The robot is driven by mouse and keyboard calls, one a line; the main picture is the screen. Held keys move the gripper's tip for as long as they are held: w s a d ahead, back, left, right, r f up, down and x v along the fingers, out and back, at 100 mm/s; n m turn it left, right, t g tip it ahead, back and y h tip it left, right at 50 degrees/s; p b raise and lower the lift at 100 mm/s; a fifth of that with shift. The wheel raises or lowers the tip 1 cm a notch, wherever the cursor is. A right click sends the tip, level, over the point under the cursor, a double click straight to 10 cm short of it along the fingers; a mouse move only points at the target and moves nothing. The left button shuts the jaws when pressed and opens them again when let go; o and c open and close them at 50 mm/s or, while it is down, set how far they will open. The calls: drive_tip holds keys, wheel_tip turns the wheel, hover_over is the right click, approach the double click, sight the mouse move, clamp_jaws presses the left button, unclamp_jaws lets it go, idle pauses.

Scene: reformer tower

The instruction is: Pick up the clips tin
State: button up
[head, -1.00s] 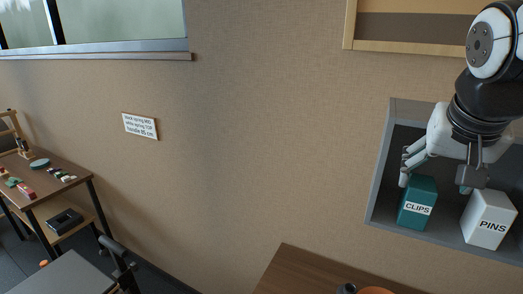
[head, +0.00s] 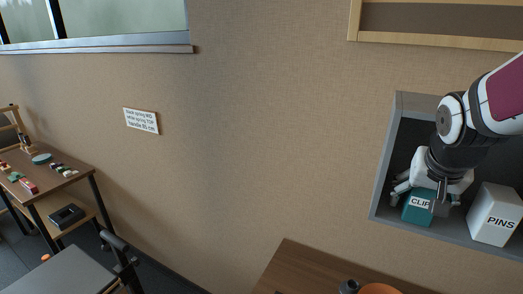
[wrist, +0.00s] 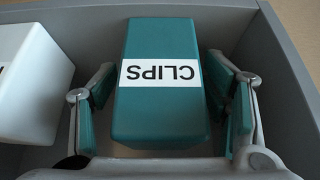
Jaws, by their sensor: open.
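The clips tin (head: 416,212) is a teal box with a white label reading CLIPS, standing in the grey wall niche. In the wrist view the clips tin (wrist: 164,110) sits between the two open fingers of my gripper (wrist: 165,105), with a visible gap on each side. In the head view my gripper (head: 420,195) is at the tin, and one finger covers part of its label. The gripper is open and holds nothing.
A white pins tin (head: 496,215) stands right of the clips tin in the niche; it shows at left in the wrist view (wrist: 30,85). The grey niche wall (head: 385,165) rises close on the clips tin's other side. A brown tabletop (head: 310,272) lies below.

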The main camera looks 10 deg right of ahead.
drive_tip(key=shift+w+d+f, duration=0.1)
drive_tip(key=shift+w+f, duration=0.1)
drive_tip(key=shift+f, duration=0.2)
drive_tip(key=c, duration=1.4)
drive_tip(key=shift+r, duration=0.15)
